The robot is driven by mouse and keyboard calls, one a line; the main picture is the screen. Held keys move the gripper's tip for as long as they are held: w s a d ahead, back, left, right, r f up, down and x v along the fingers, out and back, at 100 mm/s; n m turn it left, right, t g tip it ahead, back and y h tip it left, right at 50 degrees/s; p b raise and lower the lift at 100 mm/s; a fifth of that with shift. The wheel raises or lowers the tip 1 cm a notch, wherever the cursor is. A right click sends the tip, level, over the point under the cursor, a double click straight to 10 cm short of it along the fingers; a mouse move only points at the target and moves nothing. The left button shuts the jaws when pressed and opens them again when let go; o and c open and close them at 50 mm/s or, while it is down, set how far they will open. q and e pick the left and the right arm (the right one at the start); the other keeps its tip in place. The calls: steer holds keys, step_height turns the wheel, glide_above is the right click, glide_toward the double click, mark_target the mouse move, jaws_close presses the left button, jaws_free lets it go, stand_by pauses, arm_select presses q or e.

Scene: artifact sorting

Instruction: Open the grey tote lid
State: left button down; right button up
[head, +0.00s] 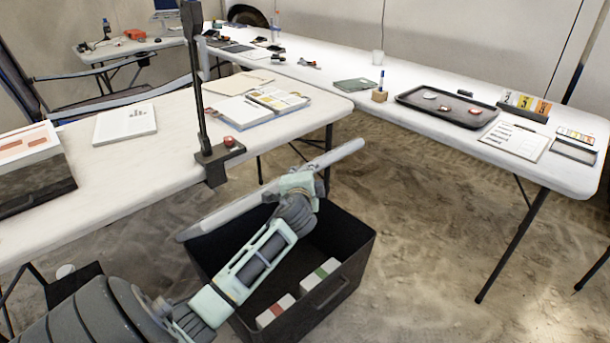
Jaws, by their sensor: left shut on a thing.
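The grey tote lid (226,214) is raised and tilted over the back edge of the dark tote (350,275), which stands on the sandy floor below the near table. My left gripper (298,182) is shut on the lid near its middle, and my arm reaches across the tote's opening. The tote's inside shows, with a red-banded white box (275,311) and a green-banded white box (320,273) in it. My arm hides part of the inside. My right gripper is out of view.
The near white table (120,175) stands behind the tote and bears a clamped post (200,90), papers and open binders. The long table (400,130) at the right bears a dark tray (445,106) and cards. The sandy floor (420,235) right of the tote is clear.

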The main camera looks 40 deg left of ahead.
arm_select(q)
steer(key=shift+a+r, duration=0.1)
steer(key=shift+r, duration=0.05)
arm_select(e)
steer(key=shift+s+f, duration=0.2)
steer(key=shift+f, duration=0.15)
arm_select(q)
steer(key=c, duration=1.8)
jaws_free()
steer(key=shift+c, duration=0.2)
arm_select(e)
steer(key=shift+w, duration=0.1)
arm_select(q)
steer(key=shift+s+d, duration=0.25)
steer(key=v, duration=1.1)
steer(key=shift+d, duration=0.15)
steer(key=shift+s+r, duration=0.1)
steer(key=shift+r, duration=0.05)
